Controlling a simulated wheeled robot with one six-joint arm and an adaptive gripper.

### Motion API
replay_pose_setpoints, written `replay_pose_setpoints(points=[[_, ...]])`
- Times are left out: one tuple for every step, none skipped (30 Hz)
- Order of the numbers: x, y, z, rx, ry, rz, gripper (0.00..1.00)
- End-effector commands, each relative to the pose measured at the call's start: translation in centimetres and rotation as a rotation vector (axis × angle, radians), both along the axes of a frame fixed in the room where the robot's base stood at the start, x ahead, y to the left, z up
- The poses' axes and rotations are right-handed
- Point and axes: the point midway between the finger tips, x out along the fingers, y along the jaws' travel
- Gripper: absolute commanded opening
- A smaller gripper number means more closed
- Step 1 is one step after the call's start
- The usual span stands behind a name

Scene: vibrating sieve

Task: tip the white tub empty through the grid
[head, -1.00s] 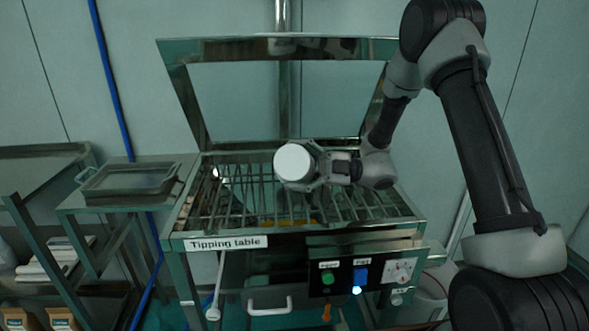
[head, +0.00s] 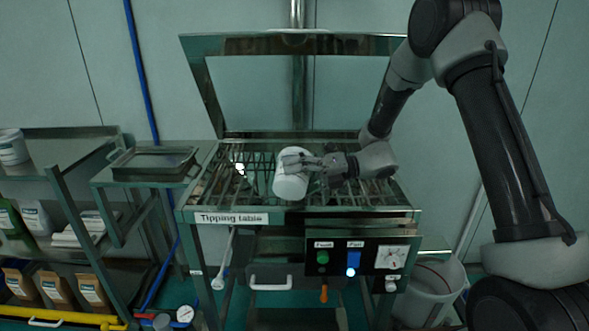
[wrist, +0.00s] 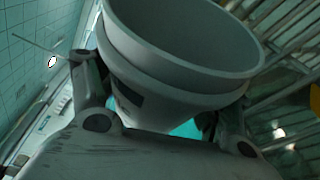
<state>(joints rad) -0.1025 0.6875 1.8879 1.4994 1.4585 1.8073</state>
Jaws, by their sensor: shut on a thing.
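My gripper (head: 303,162) is shut on the white tub (head: 290,184) and holds it over the grid (head: 225,188) of the tipping table. In the head view the tub is tilted, with a pale rounded end low and toward the camera. In the wrist view the tub (wrist: 190,84) sits between both fingers, its wide rim and grey inside wall showing. No contents show in the visible part of its inside, but its bottom is hidden. I see no stream falling from it. The grid bars show at the right edge of the wrist view.
A raised steel hood (head: 300,44) stands behind the grid. The front panel (head: 358,258) has a green button, a lit blue one and a dial. A side table with a steel tray (head: 153,163) and a shelf with bags stand left. A bin (head: 430,290) stands lower right.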

Motion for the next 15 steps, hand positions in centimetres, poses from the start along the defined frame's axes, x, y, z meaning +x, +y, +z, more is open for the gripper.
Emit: replay_pose_setpoints(points=[[-0.2,0.0,-0.4,-0.014,-0.057,0.001,0.46],[-0.2,0.1,-0.8,-0.023,-0.098,0.001,0.46],[-0.3,0.1,-1.2,-0.037,-0.151,0.001,0.46],[-0.4,0.1,-1.5,-0.046,-0.191,0.001,0.46],[-0.4,0.1,-1.8,-0.055,-0.232,0.000,0.46],[-0.6,0.1,-1.8,-0.071,-0.301,0.002,0.46],[-0.8,0.2,-1.4,-0.086,-0.368,0.002,0.46],[-1.0,0.2,-1.2,-0.101,-0.427,0.000,0.46],[-1.2,0.2,-1.0,-0.119,-0.506,0.000,0.46],[-1.3,0.3,-0.8,-0.133,-0.563,0.000,0.46],[-1.5,0.3,-0.7,-0.146,-0.619,0.001,0.46],[-1.7,0.4,-0.5,-0.164,-0.692,0.001,0.46],[-1.9,0.4,-0.3,-0.177,-0.744,0.001,0.46],[-2.2,0.5,-0.1,-0.188,-0.796,0.001,0.46],[-2.5,0.5,0.0,-0.203,-0.860,0.001,0.46]])
